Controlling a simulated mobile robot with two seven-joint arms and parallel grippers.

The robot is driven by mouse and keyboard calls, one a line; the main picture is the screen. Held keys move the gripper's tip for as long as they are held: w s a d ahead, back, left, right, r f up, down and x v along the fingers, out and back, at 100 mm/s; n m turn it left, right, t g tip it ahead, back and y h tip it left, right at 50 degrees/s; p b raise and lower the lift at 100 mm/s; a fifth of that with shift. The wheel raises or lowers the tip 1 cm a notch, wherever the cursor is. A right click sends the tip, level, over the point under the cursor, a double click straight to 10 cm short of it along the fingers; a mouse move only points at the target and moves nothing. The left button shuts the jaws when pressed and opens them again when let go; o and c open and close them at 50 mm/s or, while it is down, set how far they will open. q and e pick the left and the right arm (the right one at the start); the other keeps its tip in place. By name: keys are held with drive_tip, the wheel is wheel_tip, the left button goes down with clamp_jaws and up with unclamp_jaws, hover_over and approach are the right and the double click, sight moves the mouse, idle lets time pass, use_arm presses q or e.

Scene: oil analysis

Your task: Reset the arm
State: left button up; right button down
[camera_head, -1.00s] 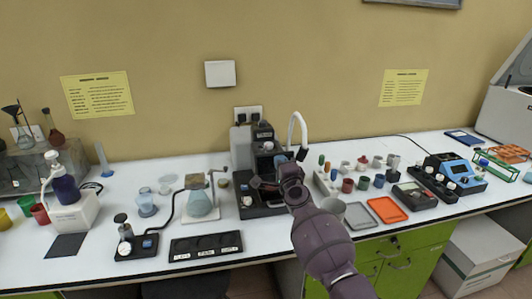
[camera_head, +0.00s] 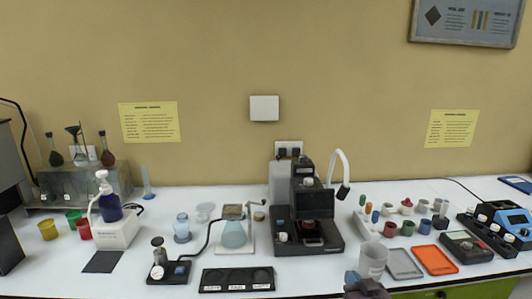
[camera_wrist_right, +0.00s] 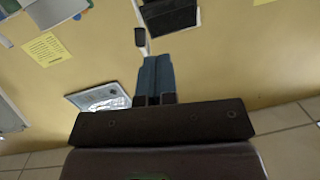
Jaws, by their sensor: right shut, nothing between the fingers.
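My right arm shows only a small part at the bottom edge of the head view, around my right gripper (camera_head: 366,287), just in front of the bench edge. In the right wrist view the two blue fingers of this gripper (camera_wrist_right: 154,62) lie together, shut with nothing between them. They point toward a tan wall, clear of any object. My left gripper is not in view.
The white bench (camera_head: 340,278) carries a black instrument (camera_head: 325,235), a clear beaker (camera_head: 372,262), a grey tray (camera_head: 404,263), an orange tray (camera_head: 434,260), a flask (camera_head: 233,235) and a white pump-bottle stand (camera_head: 117,232). Several small coloured cups stand at right.

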drive_tip(key=s+d+f+g+h, duration=0.1)
drive_tip(key=s+d+f, duration=0.1)
drive_tip(key=s+f, duration=0.4)
drive_tip(key=s+d+f+g+h+b, duration=0.1)
drive_tip(key=s+f, duration=0.5)
drive_tip(key=s, duration=0.6)
drive_tip(key=s+d+f+g, duration=0.3)
drive_tip(key=s+f, duration=0.3)
drive_tip(key=s, duration=0.3)
drive_tip(key=shift+s+d+f+h, duration=0.15)
drive_tip(key=shift+s+d+h, duration=0.05)
drive_tip(key=shift+h, duration=0.2)
